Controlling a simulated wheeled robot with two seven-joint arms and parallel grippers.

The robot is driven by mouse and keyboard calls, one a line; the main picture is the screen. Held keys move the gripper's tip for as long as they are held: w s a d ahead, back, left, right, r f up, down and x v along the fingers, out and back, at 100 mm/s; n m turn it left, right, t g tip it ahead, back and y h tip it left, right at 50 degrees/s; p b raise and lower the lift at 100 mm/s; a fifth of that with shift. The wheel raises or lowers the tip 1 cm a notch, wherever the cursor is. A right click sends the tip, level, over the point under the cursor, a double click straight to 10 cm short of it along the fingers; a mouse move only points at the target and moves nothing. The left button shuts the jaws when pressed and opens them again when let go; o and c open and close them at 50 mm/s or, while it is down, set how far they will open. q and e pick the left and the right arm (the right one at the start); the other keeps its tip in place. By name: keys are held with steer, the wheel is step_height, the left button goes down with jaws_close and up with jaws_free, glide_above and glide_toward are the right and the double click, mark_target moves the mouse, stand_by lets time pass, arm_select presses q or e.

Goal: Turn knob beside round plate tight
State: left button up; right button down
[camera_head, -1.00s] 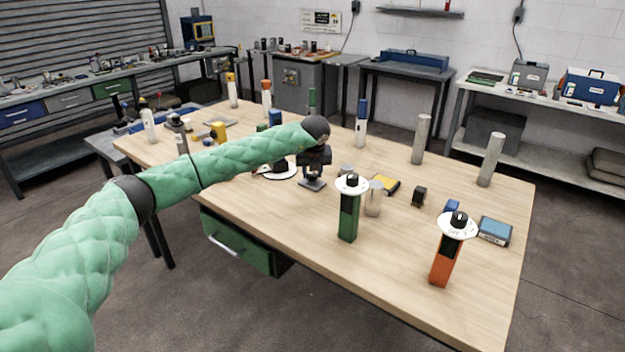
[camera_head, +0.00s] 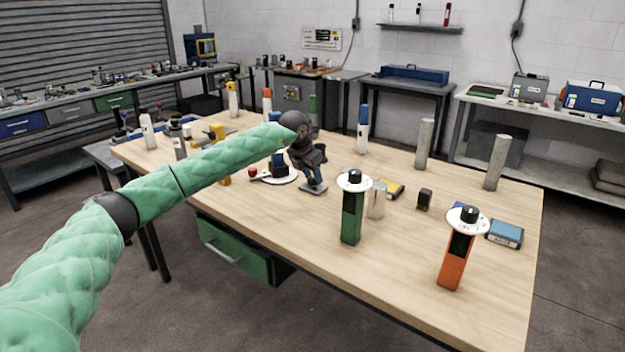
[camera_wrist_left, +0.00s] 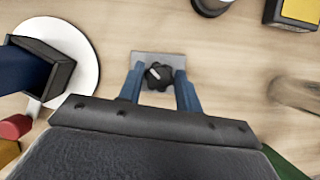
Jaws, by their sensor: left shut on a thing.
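The knob (camera_wrist_left: 158,76) is small, black and lobed, with a light pointer mark. It sits on a square grey base plate (camera_wrist_left: 146,55), which also shows in the head view (camera_head: 312,189). The round white plate (camera_wrist_left: 88,52) lies to its left and carries a dark blue and black block (camera_wrist_left: 35,68); in the head view the round plate (camera_head: 287,180) is left of the base. My left gripper (camera_head: 312,180) reaches down over the base, its blue fingers shut on the knob's two sides. In the head view the gripper hides the knob. My right gripper is in neither view.
A green post (camera_head: 352,218) and an orange post (camera_head: 455,262) with white dials stand to the right. A metal cylinder (camera_head: 377,202) and a yellow-black box (camera_head: 392,189) are close to the gripper's right. A red ball-ended item (camera_head: 253,173) lies left. The table front is clear.

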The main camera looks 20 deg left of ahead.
arm_select(q)
steer(key=m+h, duration=0.1)
steer(key=m, duration=0.2)
steer(key=shift+w+a+m+g+b, duration=0.1)
steer(key=shift+m+g+b, duration=0.3)
steer(key=m+g, duration=0.1)
steer(key=m, duration=0.2)
steer(key=m+g+h+b, duration=0.1)
steer(key=m, duration=0.2)
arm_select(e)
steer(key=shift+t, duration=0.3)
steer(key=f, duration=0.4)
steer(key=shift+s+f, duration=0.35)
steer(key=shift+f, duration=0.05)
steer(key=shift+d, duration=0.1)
arm_select(q)
steer(key=o, duration=1)
steer(key=shift+r, duration=0.1)
steer(key=v, duration=0.7)
steer(key=shift+a+r, duration=0.25)
steer(key=shift+a, duration=0.05)
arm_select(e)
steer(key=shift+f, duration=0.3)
